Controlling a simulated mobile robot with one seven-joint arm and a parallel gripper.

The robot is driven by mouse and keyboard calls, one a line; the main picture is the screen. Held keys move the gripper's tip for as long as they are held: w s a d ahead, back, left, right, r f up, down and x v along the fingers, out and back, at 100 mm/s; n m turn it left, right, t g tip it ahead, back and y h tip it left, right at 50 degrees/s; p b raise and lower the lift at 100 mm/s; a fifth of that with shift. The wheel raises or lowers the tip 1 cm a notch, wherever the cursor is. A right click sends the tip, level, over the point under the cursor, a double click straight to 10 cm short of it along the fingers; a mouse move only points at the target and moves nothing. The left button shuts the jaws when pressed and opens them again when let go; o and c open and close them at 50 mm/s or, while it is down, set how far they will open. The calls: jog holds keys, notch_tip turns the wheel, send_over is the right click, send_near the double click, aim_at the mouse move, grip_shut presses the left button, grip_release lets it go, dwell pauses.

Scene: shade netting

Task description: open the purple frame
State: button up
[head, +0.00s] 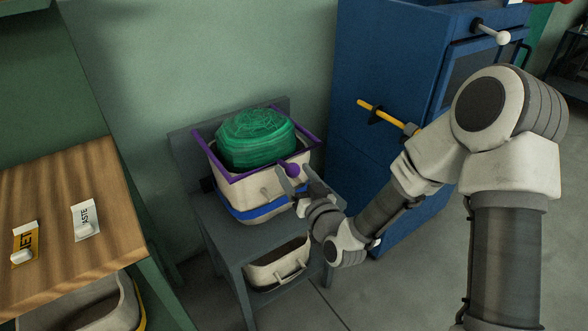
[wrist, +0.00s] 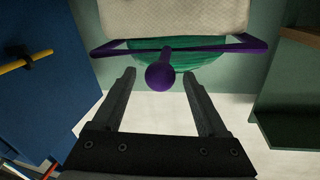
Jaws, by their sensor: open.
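The purple frame (head: 258,173) lies around the top of a white bin (head: 236,190) with a blue band, with green netting (head: 255,138) bulging up inside it. A purple knob (head: 292,170) sticks out from the frame's front right. My gripper (head: 297,178) is at this knob with its jaws open. In the wrist view the frame (wrist: 112,49) crosses the top, and the knob (wrist: 160,77) sits centred between the two fingertips (wrist: 160,75), with a visible gap on each side. The frame looks closed down on the bin's rim.
The bin stands on a grey stand (head: 212,232) against the wall, with another bin (head: 278,264) on its lower shelf. A blue cabinet (head: 375,110) with a yellow handle (head: 382,114) is close on the right. A wooden-topped table (head: 75,235) is at left.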

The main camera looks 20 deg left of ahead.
jog(key=shift+c, duration=0.3)
grip_shut()
jog(key=shift+r, duration=0.1)
dwell(1.2)
